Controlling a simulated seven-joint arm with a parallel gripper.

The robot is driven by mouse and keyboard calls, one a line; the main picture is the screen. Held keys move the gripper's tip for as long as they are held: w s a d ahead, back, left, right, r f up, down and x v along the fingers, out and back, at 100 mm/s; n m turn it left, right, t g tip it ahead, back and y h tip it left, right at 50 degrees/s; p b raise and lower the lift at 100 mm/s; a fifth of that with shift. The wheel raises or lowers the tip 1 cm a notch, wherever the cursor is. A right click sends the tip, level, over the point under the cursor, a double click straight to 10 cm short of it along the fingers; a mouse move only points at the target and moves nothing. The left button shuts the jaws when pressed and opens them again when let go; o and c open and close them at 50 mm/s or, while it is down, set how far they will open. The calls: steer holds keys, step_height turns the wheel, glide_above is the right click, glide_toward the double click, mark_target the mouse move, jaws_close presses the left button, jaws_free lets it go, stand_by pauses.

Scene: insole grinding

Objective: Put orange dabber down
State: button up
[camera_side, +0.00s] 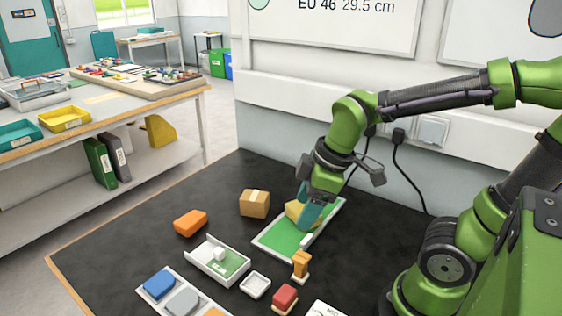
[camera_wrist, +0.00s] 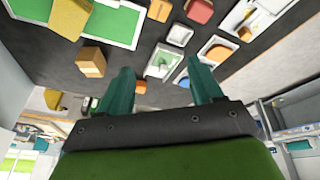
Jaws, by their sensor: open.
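The orange dabber (camera_side: 301,262) stands upright on the dark mat (camera_side: 120,235) near the lower corner of the green board (camera_side: 279,236), its pale base down. An orange piece near the top of the wrist view (camera_wrist: 159,10) looks like the same dabber. My gripper (camera_side: 312,216) has teal fingers and is over the green board, above and behind the dabber in the side view. A yellow-tan block (camera_side: 294,209) sits on the board, partly hidden by the fingers. In the wrist view my fingers (camera_wrist: 158,66) are spread apart with nothing held between them.
A red dabber (camera_side: 285,296) and a small white dish (camera_side: 255,285) stand nearby. An open white tray (camera_side: 204,254), an orange block (camera_side: 190,222), a cardboard box (camera_side: 254,203) and a palette with blue and grey pads (camera_side: 145,286) lie to the left. The mat's left side is clear.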

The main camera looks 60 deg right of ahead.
steer(key=r+m+t, duration=0.1)
steer(key=m, duration=0.2)
steer(key=s+r+m+t, duration=0.1)
steer(key=r+m, duration=0.1)
steer(key=m, duration=0.1)
steer(key=r+m+t, duration=0.1)
steer(key=r+m, duration=0.1)
steer(key=m, duration=0.1)
steer(key=shift+s+m+y, duration=0.25)
steer(key=shift+m+y, duration=0.05)
steer(key=shift+y, duration=0.1)
steer(key=shift+r+m+t, duration=0.1)
steer(key=shift+m+t, duration=0.2)
steer(key=shift+m, duration=0.3)
steer(key=shift+c, duration=0.9)
